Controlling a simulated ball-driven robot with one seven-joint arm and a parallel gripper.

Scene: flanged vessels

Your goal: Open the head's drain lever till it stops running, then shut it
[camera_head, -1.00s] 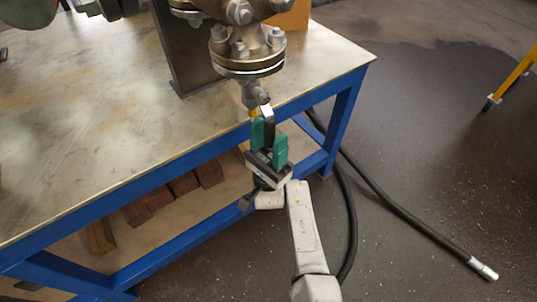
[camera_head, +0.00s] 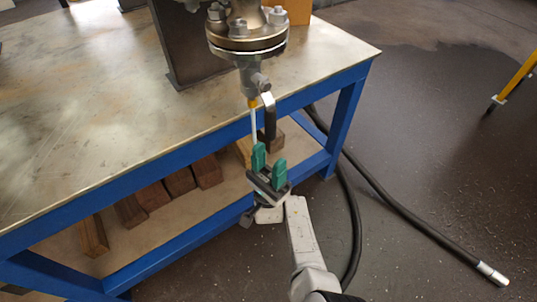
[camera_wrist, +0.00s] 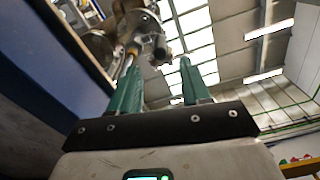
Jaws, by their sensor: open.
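The drain valve (camera_head: 249,78) hangs below the bolted flange (camera_head: 247,44) of the vessel head. Its lever, with a bent metal neck and a dark grip (camera_head: 270,124), points downward. A thin pale streak (camera_head: 253,128) runs straight down from the yellow outlet (camera_head: 253,103) beside the lever; it looks like running liquid. My gripper (camera_head: 269,159) is open and empty, its green fingers just below the lever's lower end.
The metal-topped bench (camera_head: 100,90) has a blue frame (camera_head: 200,145) close behind my gripper. Wooden blocks (camera_head: 150,196) lie on its lower shelf. A black hose (camera_head: 400,208) lies on the floor at right, near a dark wet patch (camera_head: 430,65). Floor right of the bench is mostly clear.

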